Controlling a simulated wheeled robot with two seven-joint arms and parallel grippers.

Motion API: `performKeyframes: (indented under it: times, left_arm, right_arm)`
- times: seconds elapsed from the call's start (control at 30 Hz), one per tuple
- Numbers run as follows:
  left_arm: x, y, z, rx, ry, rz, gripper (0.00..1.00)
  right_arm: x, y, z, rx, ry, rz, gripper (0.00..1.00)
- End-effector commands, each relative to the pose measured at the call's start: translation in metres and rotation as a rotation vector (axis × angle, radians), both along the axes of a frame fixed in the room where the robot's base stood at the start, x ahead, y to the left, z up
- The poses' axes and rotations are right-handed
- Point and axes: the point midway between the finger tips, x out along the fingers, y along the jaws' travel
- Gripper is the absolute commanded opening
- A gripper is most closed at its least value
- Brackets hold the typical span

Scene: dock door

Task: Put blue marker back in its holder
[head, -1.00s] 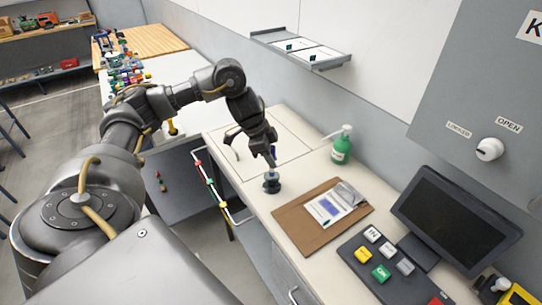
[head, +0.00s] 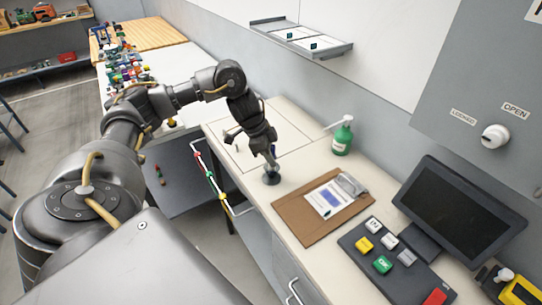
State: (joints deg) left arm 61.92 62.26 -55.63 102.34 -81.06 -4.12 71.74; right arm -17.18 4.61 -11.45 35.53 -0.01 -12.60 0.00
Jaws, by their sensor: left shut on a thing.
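My left gripper (head: 271,160) is shut on the blue marker (head: 274,150), of which only a small blue bit shows between the fingers. The holder (head: 271,178) is a small dark round stand on the light counter, directly below the fingertips. The fingertips overlap its top in the head view. The marker's lower end is hidden, so I cannot tell whether it is inside the holder. My right gripper is not in view.
A brown clipboard (head: 297,222) with a paper lies right of the holder. A green pump bottle (head: 342,139) stands behind. A button panel (head: 384,276) and a dark monitor (head: 455,212) are at the right. The counter behind the holder is mostly clear.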

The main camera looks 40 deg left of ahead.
Motion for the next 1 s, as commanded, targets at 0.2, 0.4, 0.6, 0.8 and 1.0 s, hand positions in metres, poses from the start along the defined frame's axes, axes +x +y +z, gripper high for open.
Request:
performKeyframes:
  times: [0.2,0.4,0.6,0.8,1.0]
  left_arm:
    - [0.000,0.000,-0.003,0.000,0.000,0.000,0.00]
    - [0.000,0.000,-0.006,-0.001,0.001,0.001,0.00]
    - [0.000,0.000,-0.009,0.000,0.000,0.001,0.00]
    - [0.000,0.000,-0.012,0.000,0.000,0.001,0.00]
    - [0.000,0.000,-0.013,0.000,-0.001,0.001,0.25]
  right_arm:
    - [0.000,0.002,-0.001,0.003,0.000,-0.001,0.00]
    - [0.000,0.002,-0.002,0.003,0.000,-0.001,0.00]
    - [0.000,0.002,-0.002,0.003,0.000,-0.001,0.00]
    - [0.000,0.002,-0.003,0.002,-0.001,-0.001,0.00]
    - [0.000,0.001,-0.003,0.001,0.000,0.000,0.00]
